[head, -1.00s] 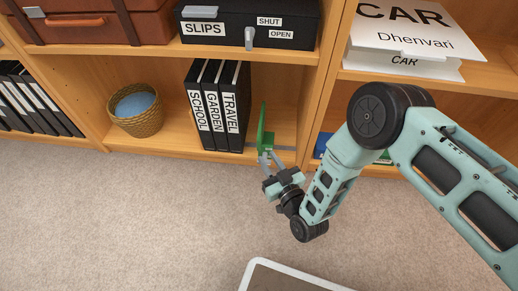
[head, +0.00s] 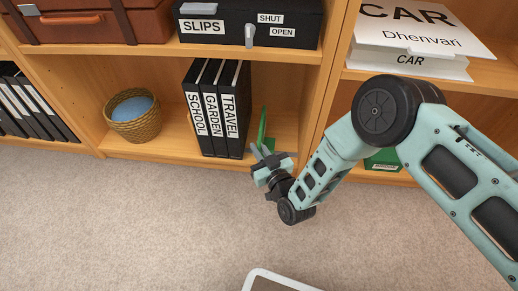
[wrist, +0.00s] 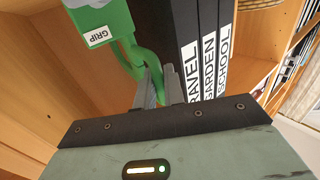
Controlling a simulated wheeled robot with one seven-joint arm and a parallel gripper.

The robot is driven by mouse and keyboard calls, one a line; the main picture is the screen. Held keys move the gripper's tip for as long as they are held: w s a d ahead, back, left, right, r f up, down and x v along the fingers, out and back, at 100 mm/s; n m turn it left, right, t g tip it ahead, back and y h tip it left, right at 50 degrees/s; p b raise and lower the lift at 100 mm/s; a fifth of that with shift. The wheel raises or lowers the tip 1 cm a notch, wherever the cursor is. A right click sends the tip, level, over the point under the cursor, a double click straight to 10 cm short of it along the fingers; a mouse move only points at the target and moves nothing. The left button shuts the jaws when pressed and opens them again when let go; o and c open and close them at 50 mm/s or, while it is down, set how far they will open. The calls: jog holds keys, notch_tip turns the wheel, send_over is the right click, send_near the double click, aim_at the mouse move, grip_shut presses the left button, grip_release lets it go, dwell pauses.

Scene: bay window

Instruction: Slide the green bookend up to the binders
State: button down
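The green bookend (head: 262,128) stands upright on the lower shelf, just right of the black binders (head: 221,110). A narrow gap seems to lie between it and the TRAVEL binder. In the wrist view the bookend (wrist: 103,22) carries a GRIP label, with a curved green strip below it. My gripper (head: 263,151) is at its front edge. In the wrist view its two fingers (wrist: 160,86) are close together, with green filling the space between them, so it looks shut on the bookend. The bookend's foot is mostly hidden.
A wicker basket (head: 135,115) with something blue inside stands left of the binders. A shelf divider (head: 310,110) rises right of the bookend. A black SLIPS box (head: 250,24) sits on the shelf above.

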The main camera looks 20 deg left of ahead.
jog(key=shift+s+a, duration=0.25)
jog(key=shift+a, duration=0.7)
jog(key=shift+s+a, duration=0.2)
jog(key=shift+a, duration=0.7)
jog(key=shift+s+a, duration=0.25)
jog(key=shift+a, duration=0.7)
jog(key=c, duration=1.6)
grip_release()
jog(key=shift+a, duration=0.1)
jog(key=shift+s, duration=0.1)
jog(key=shift+p+v, duration=4.3)
jog(key=shift+v, duration=4.35)
